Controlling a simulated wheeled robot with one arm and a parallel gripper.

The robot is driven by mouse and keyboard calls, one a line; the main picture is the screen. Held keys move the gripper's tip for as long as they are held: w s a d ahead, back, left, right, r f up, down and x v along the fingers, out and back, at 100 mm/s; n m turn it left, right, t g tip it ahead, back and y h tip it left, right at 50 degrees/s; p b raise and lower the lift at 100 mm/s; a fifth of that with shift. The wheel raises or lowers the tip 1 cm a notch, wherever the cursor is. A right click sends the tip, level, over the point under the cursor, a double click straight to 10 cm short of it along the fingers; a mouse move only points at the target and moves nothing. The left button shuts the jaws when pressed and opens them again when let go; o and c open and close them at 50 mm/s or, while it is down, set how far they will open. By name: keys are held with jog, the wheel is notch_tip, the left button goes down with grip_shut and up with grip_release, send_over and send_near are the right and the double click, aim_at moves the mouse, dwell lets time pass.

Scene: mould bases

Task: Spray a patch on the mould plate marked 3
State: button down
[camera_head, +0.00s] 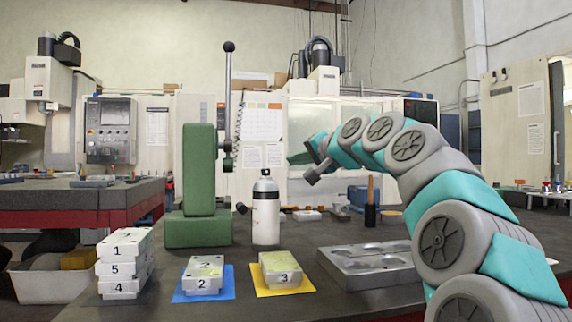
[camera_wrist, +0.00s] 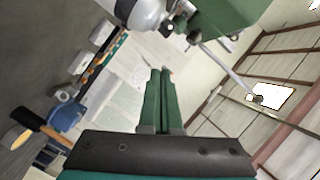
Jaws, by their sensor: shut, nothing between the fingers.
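The mould plate marked 3 (camera_head: 281,271) lies on a yellow mat (camera_head: 268,292) at the table's front, with a yellowish-green tint on its top. A white spray bottle (camera_head: 265,213) with a grey top stands upright behind it; part of it shows at the top of the wrist view (camera_wrist: 143,14). My gripper (camera_head: 291,159) is raised to the right of the bottle, above the tabletop and clear of the plate. Its green fingers (camera_wrist: 161,71) are together with nothing between them. The plate is not seen in the wrist view.
The plate marked 2 (camera_head: 201,281) lies on a blue mat (camera_head: 179,297); plates 1, 5 and 4 (camera_head: 124,268) are stacked at left. A green press (camera_head: 199,170) stands beside the bottle.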

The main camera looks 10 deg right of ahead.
jog(key=f+v, duration=0.1)
jog(key=v, duration=0.5)
jog(key=shift+s+r, duration=0.35)
jog(key=shift+r, duration=0.2)
jog(key=shift+d, duration=0.1)
jog(key=shift+s, duration=0.1)
